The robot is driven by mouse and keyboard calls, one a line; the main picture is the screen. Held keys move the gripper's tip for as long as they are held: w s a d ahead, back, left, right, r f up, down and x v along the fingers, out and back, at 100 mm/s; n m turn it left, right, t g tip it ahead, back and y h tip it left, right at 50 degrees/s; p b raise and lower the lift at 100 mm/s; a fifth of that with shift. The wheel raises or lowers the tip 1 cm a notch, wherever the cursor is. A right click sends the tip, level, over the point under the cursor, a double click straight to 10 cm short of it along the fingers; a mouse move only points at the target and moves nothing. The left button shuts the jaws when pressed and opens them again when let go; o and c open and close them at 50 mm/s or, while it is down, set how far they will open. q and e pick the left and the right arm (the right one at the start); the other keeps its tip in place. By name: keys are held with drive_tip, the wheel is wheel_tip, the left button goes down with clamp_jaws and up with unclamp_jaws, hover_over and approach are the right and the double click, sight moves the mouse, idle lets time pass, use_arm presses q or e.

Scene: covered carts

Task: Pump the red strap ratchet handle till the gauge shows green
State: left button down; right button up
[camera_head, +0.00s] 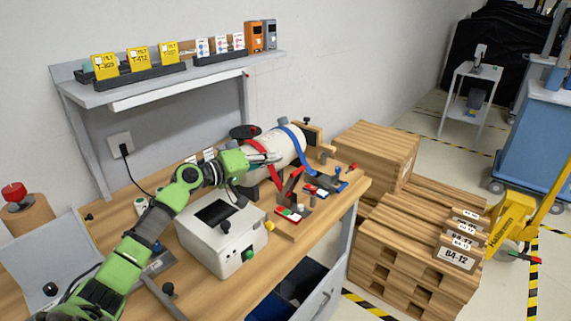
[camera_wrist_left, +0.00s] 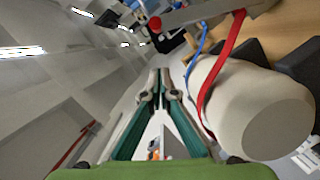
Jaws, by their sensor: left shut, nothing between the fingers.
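A white cylinder (camera_head: 285,145) lies on the bench, with a red strap (camera_head: 276,174) and a blue strap (camera_head: 299,150) around it. The red ratchet handle (camera_head: 291,186) stands tilted up in front of the cylinder. A small gauge block with red, white and green patches (camera_head: 290,214) sits below it; its reading is too small to tell. My left gripper (camera_head: 268,156) is shut and empty beside the cylinder, left of the ratchet handle. In the left wrist view its fingers (camera_wrist_left: 159,78) are together, with the cylinder (camera_wrist_left: 225,90) and red strap (camera_wrist_left: 220,65) to their right.
A white box with a dark screen (camera_head: 208,240) stands on the bench under my left arm. A blue-strap ratchet (camera_head: 338,183) is to the right. A shelf with yellow cards (camera_head: 138,55) is above. Stacked wooden crates (camera_head: 400,245) stand right of the bench.

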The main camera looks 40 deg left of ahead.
use_arm(q)
drive_tip(key=d, duration=0.1)
drive_tip(key=d+f+p, duration=0.2)
drive_tip(key=shift+w+d+f, duration=0.15)
drive_tip(key=shift+w+d, duration=0.25)
use_arm(e)
drive_tip(key=shift+w+a+r, duration=0.2)
drive_tip(key=shift+a+r, duration=0.05)
drive_tip(key=shift+r, duration=0.35)
drive_tip(key=shift+w+a+r, duration=0.15)
drive_tip(key=shift+a+r, duration=0.05)
drive_tip(key=shift+r, duration=0.4)
